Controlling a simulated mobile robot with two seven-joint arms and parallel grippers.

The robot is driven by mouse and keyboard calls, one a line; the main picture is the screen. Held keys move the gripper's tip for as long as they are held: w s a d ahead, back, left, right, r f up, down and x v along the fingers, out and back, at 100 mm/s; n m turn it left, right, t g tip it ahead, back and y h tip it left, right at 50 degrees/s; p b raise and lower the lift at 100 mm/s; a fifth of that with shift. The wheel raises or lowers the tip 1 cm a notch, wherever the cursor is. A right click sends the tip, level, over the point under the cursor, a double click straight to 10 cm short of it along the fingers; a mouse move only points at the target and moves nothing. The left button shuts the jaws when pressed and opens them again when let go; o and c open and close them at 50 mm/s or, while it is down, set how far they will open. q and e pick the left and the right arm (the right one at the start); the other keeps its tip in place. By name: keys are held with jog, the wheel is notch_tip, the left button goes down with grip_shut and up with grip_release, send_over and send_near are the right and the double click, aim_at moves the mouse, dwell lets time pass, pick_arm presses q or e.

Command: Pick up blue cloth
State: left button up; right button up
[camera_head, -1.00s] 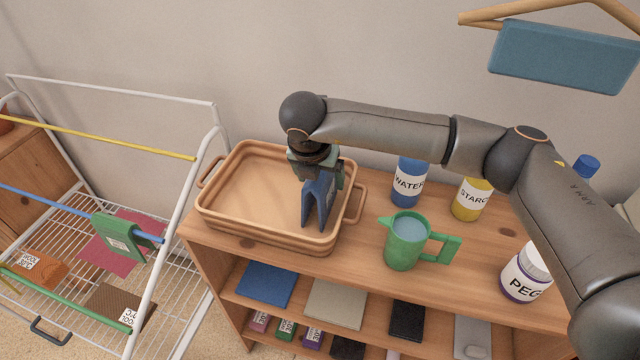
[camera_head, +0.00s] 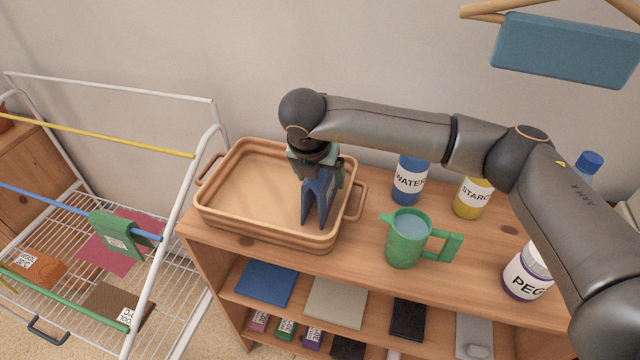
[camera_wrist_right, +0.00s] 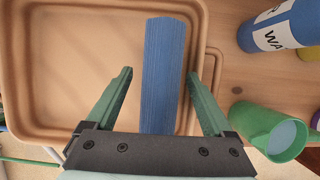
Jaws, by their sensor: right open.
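A blue cloth (camera_head: 318,202) stands in an inverted V shape at the right side of the tan tray (camera_head: 228,218). My right gripper (camera_head: 318,180) reaches down over the tray from the right and is at the cloth's top. In the right wrist view the blue cloth (camera_wrist_right: 163,60) runs as a strip between the two green fingers of the open right gripper (camera_wrist_right: 159,74). Gaps show on both sides, so the fingers are not closed on it. Another flat blue piece (camera_head: 266,284) lies on the shelf below. My left gripper is out of view.
A green pitcher (camera_head: 408,240), a water bottle (camera_head: 409,180), a yellow starch bottle (camera_head: 472,197) and a PEG jar (camera_head: 527,274) stand right of the tray. A white drying rack (camera_head: 147,280) is at left. A teal cloth (camera_head: 565,50) hangs at upper right.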

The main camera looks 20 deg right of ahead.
grip_shut()
dwell(0.8)
